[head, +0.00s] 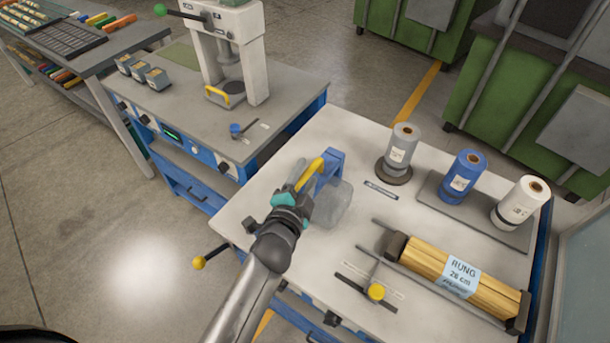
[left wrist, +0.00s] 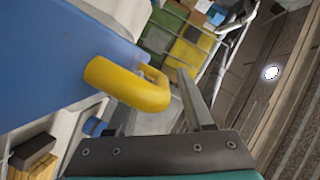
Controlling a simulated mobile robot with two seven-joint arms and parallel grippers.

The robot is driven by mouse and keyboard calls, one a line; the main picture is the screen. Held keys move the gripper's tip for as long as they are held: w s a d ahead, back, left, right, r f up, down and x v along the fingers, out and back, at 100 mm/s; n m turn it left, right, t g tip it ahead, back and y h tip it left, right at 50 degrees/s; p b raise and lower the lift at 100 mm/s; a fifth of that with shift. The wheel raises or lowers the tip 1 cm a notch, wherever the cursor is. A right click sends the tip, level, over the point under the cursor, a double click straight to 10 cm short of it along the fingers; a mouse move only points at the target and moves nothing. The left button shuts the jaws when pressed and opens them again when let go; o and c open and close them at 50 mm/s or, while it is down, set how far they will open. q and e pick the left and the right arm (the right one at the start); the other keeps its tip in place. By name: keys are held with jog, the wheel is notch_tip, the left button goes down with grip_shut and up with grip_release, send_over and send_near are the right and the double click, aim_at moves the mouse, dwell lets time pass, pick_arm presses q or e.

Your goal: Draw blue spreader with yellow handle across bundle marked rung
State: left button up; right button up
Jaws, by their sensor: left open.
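The blue spreader (head: 332,162) with its yellow handle (head: 311,174) stands at the left back part of the pale table, beside a pale translucent block (head: 337,206). My left gripper (head: 301,186) is open at the handle. In the left wrist view the yellow handle (left wrist: 130,84) is close in front of the fingers, with the blue body (left wrist: 60,50) to its left; contact cannot be told. The bundle of yellow rods (head: 425,258) with the label RUNG 26 cm (head: 462,278) lies between dark end holders at the right front. My right gripper is not in view.
A grey roll (head: 402,146), a blue roll (head: 464,176) and a white roll (head: 519,201) stand along the back of the table. A yellow knob on a bar (head: 376,291) lies before the bundle. A bench with a white press (head: 228,45) stands at left.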

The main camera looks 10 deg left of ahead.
pick_arm(q)
grip_shut()
dwell(0.4)
dwell(1.0)
